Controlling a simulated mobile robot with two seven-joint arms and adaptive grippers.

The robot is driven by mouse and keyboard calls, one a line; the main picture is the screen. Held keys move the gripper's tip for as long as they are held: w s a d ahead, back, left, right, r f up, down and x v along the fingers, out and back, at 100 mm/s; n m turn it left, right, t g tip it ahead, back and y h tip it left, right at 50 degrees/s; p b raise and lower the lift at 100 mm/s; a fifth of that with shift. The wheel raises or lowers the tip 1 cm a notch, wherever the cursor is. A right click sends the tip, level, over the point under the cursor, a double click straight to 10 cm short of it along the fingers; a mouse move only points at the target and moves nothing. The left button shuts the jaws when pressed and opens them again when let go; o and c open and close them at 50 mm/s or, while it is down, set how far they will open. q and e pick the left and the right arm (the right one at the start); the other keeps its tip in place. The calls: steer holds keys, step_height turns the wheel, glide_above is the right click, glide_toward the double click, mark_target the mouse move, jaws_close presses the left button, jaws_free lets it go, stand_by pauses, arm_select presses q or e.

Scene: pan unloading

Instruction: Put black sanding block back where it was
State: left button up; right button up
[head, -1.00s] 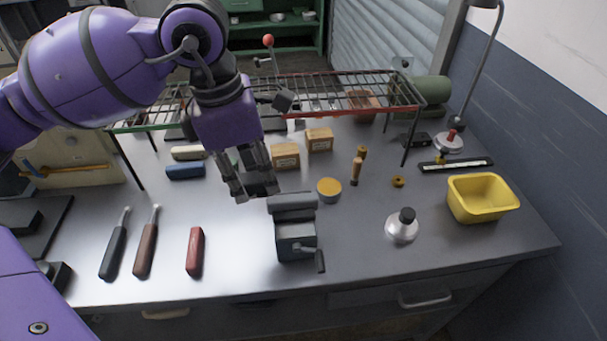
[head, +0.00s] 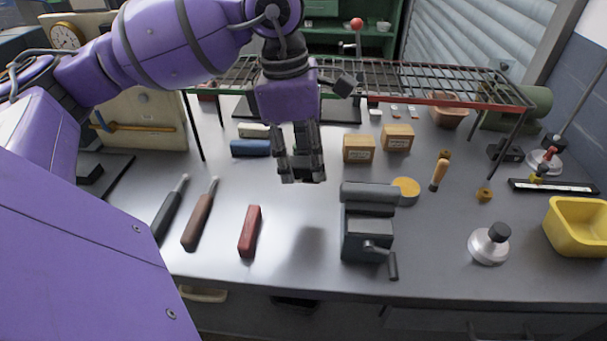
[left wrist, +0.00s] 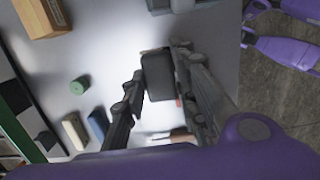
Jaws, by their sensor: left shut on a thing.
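My left gripper (head: 302,178) is shut on the black sanding block (head: 306,168) and holds it above the metal bench (head: 285,268), left of the grey vise (head: 368,222). In the left wrist view the dark block (left wrist: 157,75) sits between the two fingers. Bare bench shows around it there, so it looks clear of the surface. A blue block (head: 250,148) and a cream block (head: 254,130) lie on the bench left of the gripper. Both also show in the left wrist view, the blue one (left wrist: 98,122) next to the cream one (left wrist: 74,131). My right gripper is out of view.
A wire rack (head: 400,82) spans the back. Two cardboard boxes (head: 359,149) stand right of the gripper. A yellow bin (head: 578,228) is far right. Bench between the red tool and vise is free.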

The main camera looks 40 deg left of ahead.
arm_select(q)
glide_above(302, 189)
step_height(302, 189, down, 6)
steer(key=shift+s+a+f, duration=0.15)
steer(key=shift+f, duration=1.7)
steer(key=shift+f, duration=0.2)
steer(key=o, duration=1.1)
steer(key=shift+r, duration=0.1)
step_height(302, 189, up, 12)
steer(key=a, duration=0.1)
steer(key=shift+s+a, duration=0.3)
steer(key=shift+s, duration=0.05)
steer(key=shift+r, duration=0.1)
